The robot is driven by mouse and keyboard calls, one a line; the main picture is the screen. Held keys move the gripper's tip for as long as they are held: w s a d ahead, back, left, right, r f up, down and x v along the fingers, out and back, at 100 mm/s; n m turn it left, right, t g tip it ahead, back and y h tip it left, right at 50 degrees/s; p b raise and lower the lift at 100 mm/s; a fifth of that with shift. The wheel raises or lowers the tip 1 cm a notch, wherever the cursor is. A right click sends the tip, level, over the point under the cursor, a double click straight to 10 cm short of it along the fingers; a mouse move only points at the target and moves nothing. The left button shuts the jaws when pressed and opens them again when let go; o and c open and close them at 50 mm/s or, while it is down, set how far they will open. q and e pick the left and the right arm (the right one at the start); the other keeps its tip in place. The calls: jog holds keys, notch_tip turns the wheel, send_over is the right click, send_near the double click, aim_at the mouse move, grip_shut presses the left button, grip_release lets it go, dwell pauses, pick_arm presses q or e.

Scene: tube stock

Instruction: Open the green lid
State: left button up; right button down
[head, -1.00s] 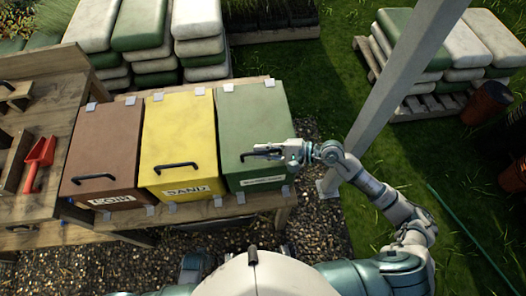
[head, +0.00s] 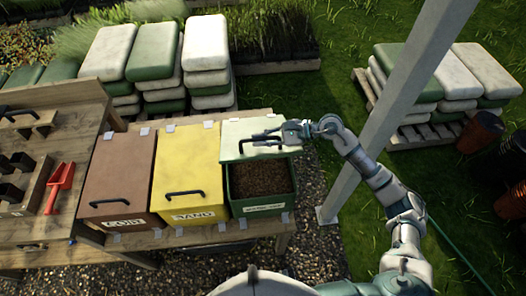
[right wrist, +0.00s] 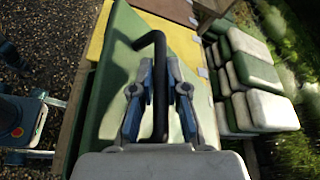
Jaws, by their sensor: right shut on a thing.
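The green lid (head: 235,132) of the right-hand bin is raised at its front and tilted up, looking pale in the light. The green bin (head: 262,208) stands open at the front and shows dark brown, soil-like contents (head: 262,177). My right gripper (head: 267,138) is shut on the lid's black handle (head: 262,146). In the right wrist view, the handle (right wrist: 158,48) runs between the two fingers of my right gripper (right wrist: 159,92), with the green lid (right wrist: 115,75) behind it. My left gripper is not in view.
A yellow bin (head: 190,165) and a brown bin (head: 122,175) stand shut to the left on the wooden bench (head: 185,238). A grey post (head: 385,115) rises close to my right arm. A red scoop (head: 60,185) lies on the left table. Stacked sacks (head: 155,50) stand behind.

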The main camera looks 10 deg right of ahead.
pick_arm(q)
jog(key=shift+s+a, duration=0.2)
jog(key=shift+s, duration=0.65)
pick_arm(e)
jog(key=shift+w+r+m, duration=0.3)
jog(key=shift+w+r, duration=0.75)
jog(key=shift+r, duration=0.15)
jog(key=c, duration=1.4)
grip_release()
jog(key=shift+c, duration=0.2)
jog(key=shift+f, duration=0.1)
jog(key=v, duration=1.2)
jog(key=shift+w, duration=0.25)
